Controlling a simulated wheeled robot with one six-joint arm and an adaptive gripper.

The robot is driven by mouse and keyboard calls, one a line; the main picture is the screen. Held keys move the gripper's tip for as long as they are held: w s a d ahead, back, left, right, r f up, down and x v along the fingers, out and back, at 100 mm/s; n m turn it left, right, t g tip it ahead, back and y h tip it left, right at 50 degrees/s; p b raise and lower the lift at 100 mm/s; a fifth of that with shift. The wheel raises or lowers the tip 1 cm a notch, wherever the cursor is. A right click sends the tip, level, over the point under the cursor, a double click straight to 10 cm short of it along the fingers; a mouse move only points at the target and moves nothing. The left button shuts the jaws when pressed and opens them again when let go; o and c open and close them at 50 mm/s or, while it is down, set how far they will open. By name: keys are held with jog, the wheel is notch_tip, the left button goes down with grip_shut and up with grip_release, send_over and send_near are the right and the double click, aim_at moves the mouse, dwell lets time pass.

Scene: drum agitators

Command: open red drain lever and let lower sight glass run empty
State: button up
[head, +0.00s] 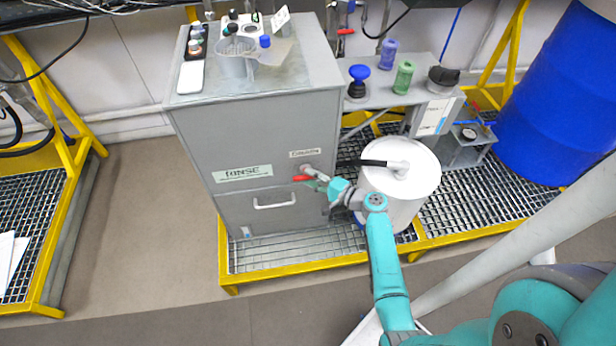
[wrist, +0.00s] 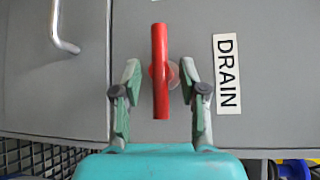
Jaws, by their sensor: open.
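The red drain lever (wrist: 160,50) is a straight bar on the front of the grey cabinet (head: 260,130). It lies roughly level across the panel in the head view (head: 301,178) and upright in the wrist picture. My gripper (wrist: 160,82) is open, with one green finger on each side of the lever. Gaps show between both fingers and the bar. A white DRAIN label (wrist: 227,73) is beside the lever. My gripper also shows in the head view (head: 318,181), right in front of the panel. I cannot make out the lower sight glass in either view.
A metal handle (head: 274,204) is low on the cabinet front. A white drum (head: 412,182) stands close right of my gripper on a yellow-edged grating (head: 290,250). A blue barrel (head: 560,100) is farther right.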

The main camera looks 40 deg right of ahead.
jog(key=shift+x, duration=0.8)
jog(key=shift+c, duration=0.2)
grip_shut()
